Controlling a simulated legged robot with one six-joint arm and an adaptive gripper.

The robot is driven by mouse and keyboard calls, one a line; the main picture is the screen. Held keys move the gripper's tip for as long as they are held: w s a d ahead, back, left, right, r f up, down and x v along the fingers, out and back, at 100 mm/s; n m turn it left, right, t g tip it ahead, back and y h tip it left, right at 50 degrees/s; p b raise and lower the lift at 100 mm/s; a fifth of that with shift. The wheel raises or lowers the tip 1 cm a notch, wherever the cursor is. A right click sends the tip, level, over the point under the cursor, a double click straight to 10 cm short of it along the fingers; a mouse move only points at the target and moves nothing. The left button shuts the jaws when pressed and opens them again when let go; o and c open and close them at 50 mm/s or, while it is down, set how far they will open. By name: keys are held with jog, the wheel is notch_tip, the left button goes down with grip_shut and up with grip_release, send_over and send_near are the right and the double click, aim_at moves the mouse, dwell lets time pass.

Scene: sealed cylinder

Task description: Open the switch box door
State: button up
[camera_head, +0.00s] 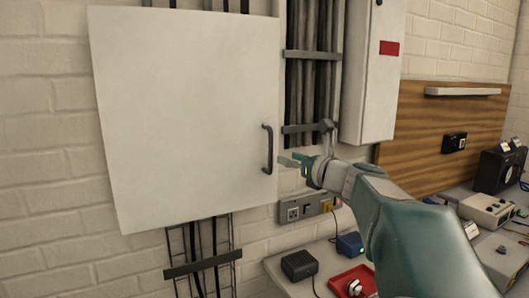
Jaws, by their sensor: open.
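The switch box door (185,110) is a large pale panel on the brick wall at the left, and it looks closed. A dark vertical bar handle (267,149) sits near its right edge, below mid-height. My gripper (288,161) is open and empty just right of the handle, with its fingers pointing left toward it. A small gap shows between fingertips and handle in the picture; the depth between them is hard to tell. My arm comes in from the lower right. The inside of the box is hidden.
A narrower cabinet (372,70) with a red label hangs at the right. Cables run between the two boxes. A socket strip (305,208) is below my gripper. A bench (275,265) holds a black box (299,265), a red tray (352,279) and several devices. The wall at left is clear.

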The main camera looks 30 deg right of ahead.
aim_at(270, 168)
jog(key=w, duration=0.2)
jog(key=w+a, duration=0.1)
jog(key=w, duration=0.4)
jog(key=shift+w+a, duration=0.2)
jog(key=shift+w, duration=0.15)
grip_shut()
